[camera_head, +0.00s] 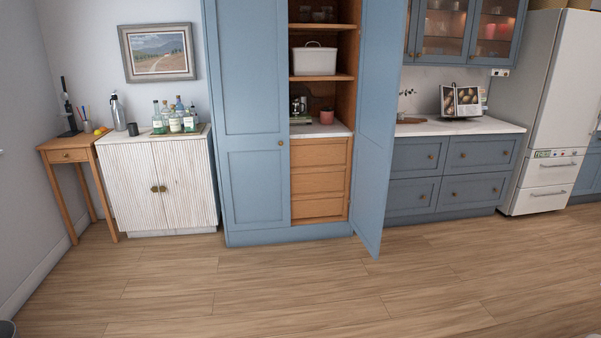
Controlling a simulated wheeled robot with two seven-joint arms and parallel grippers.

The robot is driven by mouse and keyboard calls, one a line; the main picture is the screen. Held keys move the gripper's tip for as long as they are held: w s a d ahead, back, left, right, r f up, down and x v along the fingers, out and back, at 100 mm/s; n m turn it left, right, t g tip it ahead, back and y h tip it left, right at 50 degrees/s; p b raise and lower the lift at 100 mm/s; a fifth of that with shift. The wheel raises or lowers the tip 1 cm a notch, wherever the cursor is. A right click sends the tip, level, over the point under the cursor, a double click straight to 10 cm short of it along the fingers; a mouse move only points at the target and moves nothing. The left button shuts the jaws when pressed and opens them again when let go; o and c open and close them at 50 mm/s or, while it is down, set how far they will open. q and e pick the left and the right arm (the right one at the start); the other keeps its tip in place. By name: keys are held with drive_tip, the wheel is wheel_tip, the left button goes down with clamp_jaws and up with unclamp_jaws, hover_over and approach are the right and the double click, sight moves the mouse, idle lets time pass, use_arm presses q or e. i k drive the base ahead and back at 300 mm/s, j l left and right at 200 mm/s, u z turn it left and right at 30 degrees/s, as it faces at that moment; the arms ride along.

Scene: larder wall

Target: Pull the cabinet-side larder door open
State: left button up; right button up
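The tall blue larder stands in the middle of the view. Its left door (248,130), on the side of the white slatted cabinet (158,185), is shut. A small round brass knob (280,143) sits near that door's right edge. The larder's right door (374,130) stands swung out into the room. Through the open side show wooden shelves (322,77) and wooden drawers (319,180). Neither of my grippers is in view.
Bottles (176,118) stand on the white cabinet, with a small wooden table (68,156) further left. Blue drawers (416,157) and a fridge (560,100) stand to the right. The wooden floor (260,290) in front is clear.

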sight(247, 43)
drive_tip(key=i, duration=1.85)
